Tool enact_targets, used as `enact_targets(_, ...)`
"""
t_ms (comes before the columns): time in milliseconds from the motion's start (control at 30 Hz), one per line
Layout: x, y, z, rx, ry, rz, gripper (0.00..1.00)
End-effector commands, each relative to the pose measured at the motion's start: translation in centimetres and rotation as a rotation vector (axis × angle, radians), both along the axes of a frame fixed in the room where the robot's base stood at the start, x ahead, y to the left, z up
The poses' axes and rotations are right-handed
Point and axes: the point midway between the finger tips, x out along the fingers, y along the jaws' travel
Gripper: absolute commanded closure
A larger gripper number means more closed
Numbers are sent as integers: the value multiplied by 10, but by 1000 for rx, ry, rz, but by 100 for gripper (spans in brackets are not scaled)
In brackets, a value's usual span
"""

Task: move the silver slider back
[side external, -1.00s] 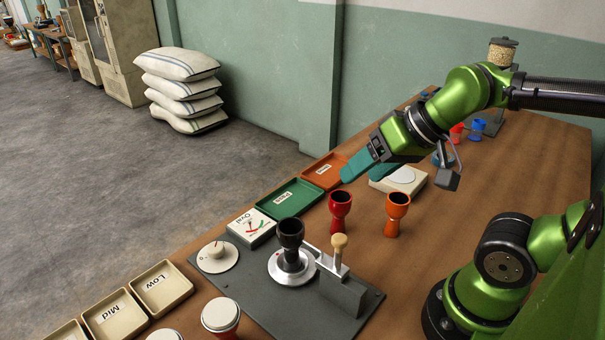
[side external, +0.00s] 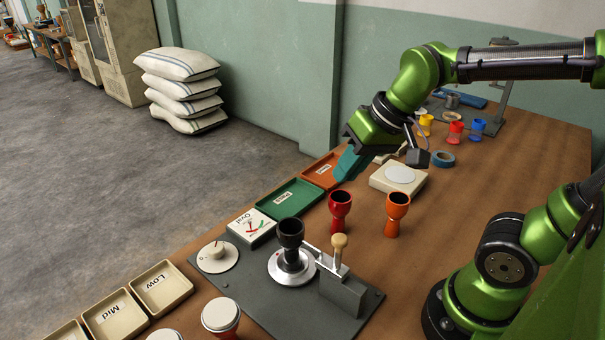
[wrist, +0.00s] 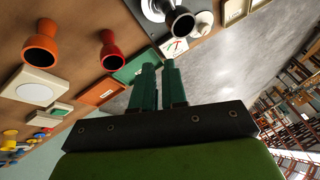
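A silver slider (side external: 328,262) with an upright wooden knob (side external: 339,242) sits on a grey block on the dark grey plate. Its arm runs left towards the round silver base (side external: 291,268) under a black goblet (side external: 291,234). In the wrist view the black goblet (wrist: 180,22) is at the top. My gripper (side external: 345,172) hangs over the trays and white pad, well behind and above the slider. Its teal fingers (wrist: 158,65) show a narrow gap with nothing between them. In the side view one finger mostly hides the other.
A red goblet (side external: 340,211) and an orange goblet (side external: 397,214) stand behind the plate. A dial (side external: 217,255) and an Oval card box (side external: 251,226) lie left of the slider. Green (side external: 268,208) and orange trays line the table edge. A white pad (side external: 383,183) stands behind the goblets.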

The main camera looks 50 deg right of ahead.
Motion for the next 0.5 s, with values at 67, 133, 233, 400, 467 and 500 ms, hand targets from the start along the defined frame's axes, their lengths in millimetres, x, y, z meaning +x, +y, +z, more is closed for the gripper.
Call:
enact_targets(67, 19, 4, 1, -14, 125, 17, 100)
enact_targets(133, 32, 6, 2, -28, 240, 23, 100)
enact_targets(233, 50, 9, 4, -47, 406, 16, 100)
enact_targets(400, 67, 16, 18, -57, 625, -39, 100)
enact_targets(467, 67, 18, 25, -50, 666, -62, 100)
enact_targets(500, 66, 18, 31, -44, 682, -74, 100)
